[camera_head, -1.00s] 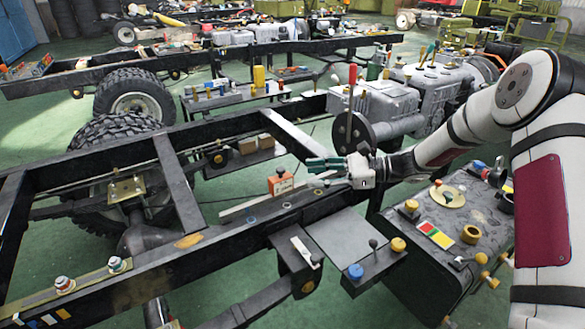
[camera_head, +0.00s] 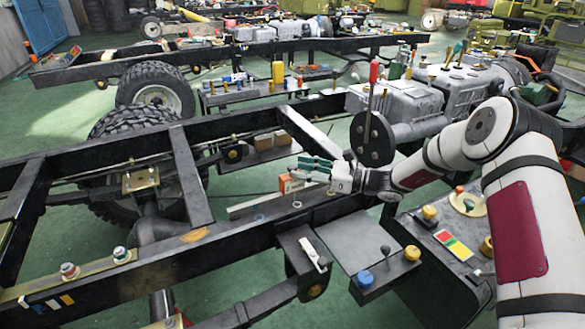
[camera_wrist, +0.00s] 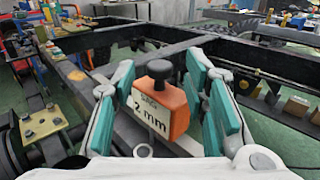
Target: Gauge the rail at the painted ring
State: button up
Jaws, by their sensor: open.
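An orange gauge block (camera_wrist: 165,108) with a black knob and a white label reading "SAG 2 mm" stands between the teal fingers of my gripper (camera_wrist: 168,110) in the wrist view. The fingers are open, one on each side, with no clear grip on it. In the head view the block (camera_head: 286,184) is partly hidden by my gripper (camera_head: 308,171). It stands by a pale straight bar (camera_head: 245,209) lying along the dark chassis rail (camera_head: 225,240). Small rings show on the rail: a whitish one (camera_head: 297,204) and a bluish one (camera_head: 260,217).
A grey shelf plate (camera_head: 352,245) with a blue knob and a yellow knob juts from the rail's near side. A red-handled lever (camera_head: 373,90) with a dark disc rises behind my wrist. Crossmembers and a wheel (camera_head: 125,125) lie left. An orange-brown patch (camera_head: 193,236) marks the rail.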

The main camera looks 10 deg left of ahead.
aim_at(292, 167)
jog(key=shift+w+a, duration=0.2)
jog(key=shift+a, duration=0.7)
jog(key=shift+w+a, duration=0.15)
jog(key=shift+a, duration=0.7)
grip_shut()
